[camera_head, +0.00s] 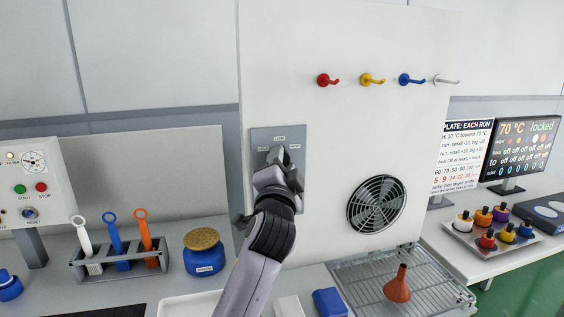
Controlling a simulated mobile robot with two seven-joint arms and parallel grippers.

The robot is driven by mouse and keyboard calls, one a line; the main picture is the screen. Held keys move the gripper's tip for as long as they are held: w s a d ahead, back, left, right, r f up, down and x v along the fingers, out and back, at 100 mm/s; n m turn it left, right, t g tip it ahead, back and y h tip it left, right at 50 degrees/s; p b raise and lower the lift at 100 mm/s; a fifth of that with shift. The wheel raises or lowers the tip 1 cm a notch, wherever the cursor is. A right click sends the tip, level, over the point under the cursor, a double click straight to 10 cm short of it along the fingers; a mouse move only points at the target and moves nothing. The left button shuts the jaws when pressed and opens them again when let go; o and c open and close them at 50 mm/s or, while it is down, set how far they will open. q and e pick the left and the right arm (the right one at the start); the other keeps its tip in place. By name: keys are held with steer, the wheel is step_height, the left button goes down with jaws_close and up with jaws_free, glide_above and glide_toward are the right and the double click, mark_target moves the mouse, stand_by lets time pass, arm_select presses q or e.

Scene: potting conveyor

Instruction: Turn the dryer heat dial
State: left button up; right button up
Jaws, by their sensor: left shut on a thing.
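The grey dial plate (265,136) is fixed to the white upright panel and has small labels, one at its top reading "LOW". My left gripper (280,157) is at the plate, shut on the dial, which it hides almost wholly. The dial's pointer direction cannot be told. My left arm comes up from the bottom middle. A screen (519,150) at the right shows "70 °C" and "locked". My right gripper is not in view.
A round fan grille (377,204) is right of the gripper. Red, yellow, blue and white hooks are above it. Below are a wire rack (436,290) with an orange funnel (398,286), a blue jar (204,254) and a brush holder (75,269). A printed sheet (464,155) stands beside the screen.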

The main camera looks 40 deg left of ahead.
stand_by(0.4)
arm_select(q)
steer(key=o, duration=1)
steer(key=shift+a, duration=0.1)
steer(key=shift+b+v, duration=0.85)
steer(key=shift+v, duration=2.75)
